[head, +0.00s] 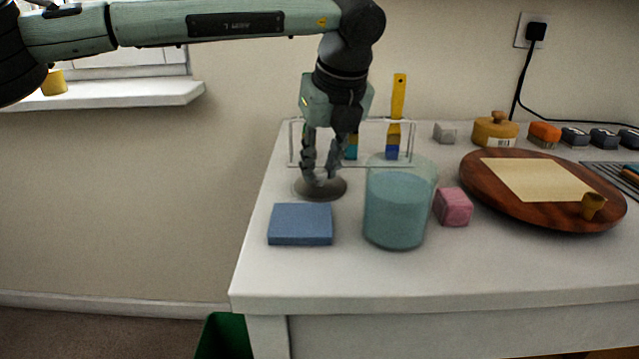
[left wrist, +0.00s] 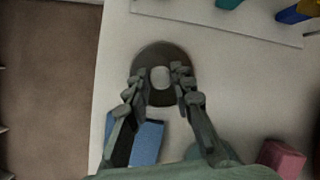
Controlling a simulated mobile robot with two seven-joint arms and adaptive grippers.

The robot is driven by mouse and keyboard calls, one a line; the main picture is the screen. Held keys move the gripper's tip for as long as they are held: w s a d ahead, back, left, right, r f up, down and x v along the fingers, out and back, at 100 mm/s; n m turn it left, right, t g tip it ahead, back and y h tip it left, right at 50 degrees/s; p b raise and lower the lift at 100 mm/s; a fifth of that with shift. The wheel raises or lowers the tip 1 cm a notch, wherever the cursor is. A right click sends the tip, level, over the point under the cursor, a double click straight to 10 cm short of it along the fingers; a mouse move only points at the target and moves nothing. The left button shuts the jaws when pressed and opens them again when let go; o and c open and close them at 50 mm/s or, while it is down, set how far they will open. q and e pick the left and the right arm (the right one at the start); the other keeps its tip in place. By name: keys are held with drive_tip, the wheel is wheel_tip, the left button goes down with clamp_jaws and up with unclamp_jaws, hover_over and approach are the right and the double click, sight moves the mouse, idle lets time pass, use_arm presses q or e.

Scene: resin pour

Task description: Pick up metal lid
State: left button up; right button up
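The metal lid (head: 337,191) is a dark round disc lying on the left part of the white table, behind the blue block. In the left wrist view the lid (left wrist: 160,50) has a pale round knob at its middle. My left gripper (head: 319,175) points down right over the lid. Its fingers are apart, one on each side of the knob, and the left wrist view shows a gap between the fingertips (left wrist: 159,86). I cannot tell whether the fingertips touch the lid. My right gripper is in neither view.
A blue block (head: 300,224) lies in front of the lid. A clear container of teal liquid (head: 395,212) stands to its right, beside a pink block (head: 454,207). A clear rack with brushes (head: 397,100) stands behind. A round wooden board (head: 540,212) is further right.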

use_arm(q)
clamp_jaws()
drive_tip(key=shift+r, duration=0.1)
